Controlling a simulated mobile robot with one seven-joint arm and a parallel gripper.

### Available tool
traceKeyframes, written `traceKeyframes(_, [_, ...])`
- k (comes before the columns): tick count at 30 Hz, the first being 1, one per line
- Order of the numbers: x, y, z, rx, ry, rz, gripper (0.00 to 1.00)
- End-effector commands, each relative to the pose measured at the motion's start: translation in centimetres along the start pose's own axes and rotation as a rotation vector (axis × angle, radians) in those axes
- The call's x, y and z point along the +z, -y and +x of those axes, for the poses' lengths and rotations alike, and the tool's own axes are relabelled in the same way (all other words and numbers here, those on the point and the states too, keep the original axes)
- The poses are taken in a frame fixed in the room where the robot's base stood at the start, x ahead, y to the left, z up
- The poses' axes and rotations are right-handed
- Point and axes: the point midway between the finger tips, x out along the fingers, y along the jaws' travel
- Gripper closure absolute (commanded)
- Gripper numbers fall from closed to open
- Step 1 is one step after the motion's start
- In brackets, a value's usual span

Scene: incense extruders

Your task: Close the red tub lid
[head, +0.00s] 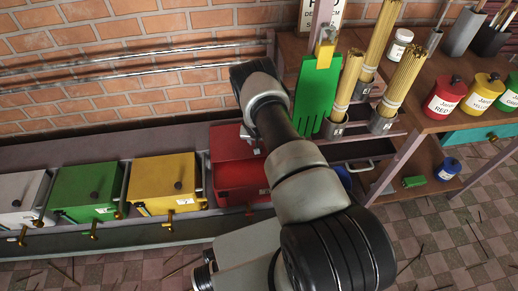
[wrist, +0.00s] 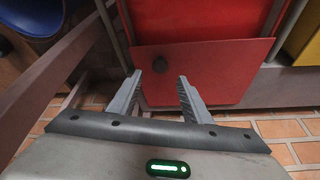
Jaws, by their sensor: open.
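The red tub (head: 240,182) stands at the right end of the row of tubs in the head view, partly hidden by my arm. Its red lid (head: 228,142) appears raised at the back, on the wall side. In the head view my arm mostly hides the gripper.
Yellow (head: 165,183), green (head: 90,190) and white (head: 22,195) tubs stand to the left, lids down. A brick wall (head: 130,40) with pipes runs behind. At right, a wooden shelf (head: 425,110) holds incense bundles and small labelled jars; a green glove-shaped piece (head: 316,95) hangs near my arm.

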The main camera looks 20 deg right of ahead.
Motion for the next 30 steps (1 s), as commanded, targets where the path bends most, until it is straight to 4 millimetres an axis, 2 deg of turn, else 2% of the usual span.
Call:
traceKeyframes(1, [0.2,-0.1,1.6,0.0,0.0,0.001,0.56])
traceKeyframes(3, [0.3,-0.1,3.0,0.0,0.001,0.002,0.56])
traceKeyframes(9, [0.2,0.0,6.0,-0.001,0.0,0.001,0.56])
traceKeyframes(14, [0.0,0.0,6.9,0.0,0.0,0.001,0.56])
traceKeyframes(23, [0.0,0.0,7.0,0.0,0.0,-0.001,0.56])
traceKeyframes(30, [0.0,0.0,7.0,0.0,0.0,0.0,0.94])
